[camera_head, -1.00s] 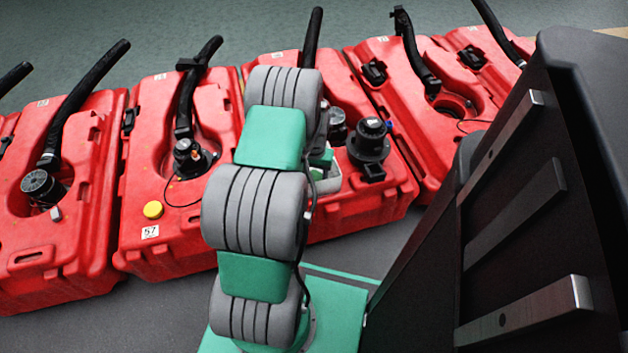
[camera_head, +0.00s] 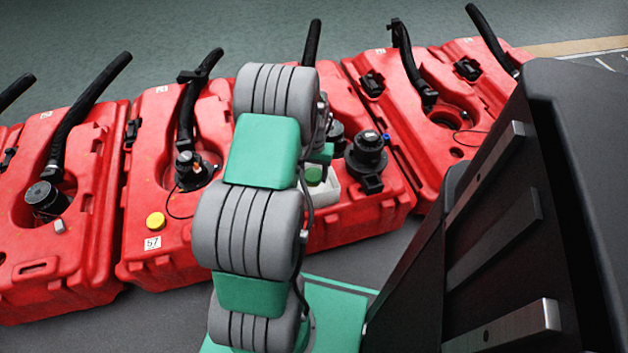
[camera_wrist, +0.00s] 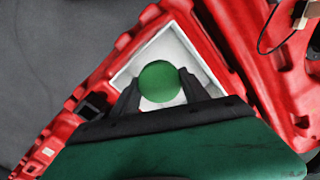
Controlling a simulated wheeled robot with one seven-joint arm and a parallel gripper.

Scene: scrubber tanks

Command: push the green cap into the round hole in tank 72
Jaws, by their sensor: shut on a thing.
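A round green cap (camera_wrist: 159,81) sits between the two dark fingers of my gripper (camera_wrist: 160,84) in the wrist view. My gripper is shut on the cap, over a white open box (camera_wrist: 147,60). Whether the cap touches the box floor cannot be told. In the head view the cap (camera_head: 314,174) shows small beside my arm, within the white box (camera_head: 328,196). Number 72 is not readable on any tank. A round dark hole (camera_head: 457,153) shows in the red tank (camera_head: 404,119) right of the box.
Red tanks with black hoses stand in a row. The tank marked 57 (camera_head: 200,230) has a yellow cap (camera_head: 156,221). A black pump-like fitting (camera_head: 366,153) stands close right of the white box. Grey floor (camera_head: 395,248) lies in front of the tanks.

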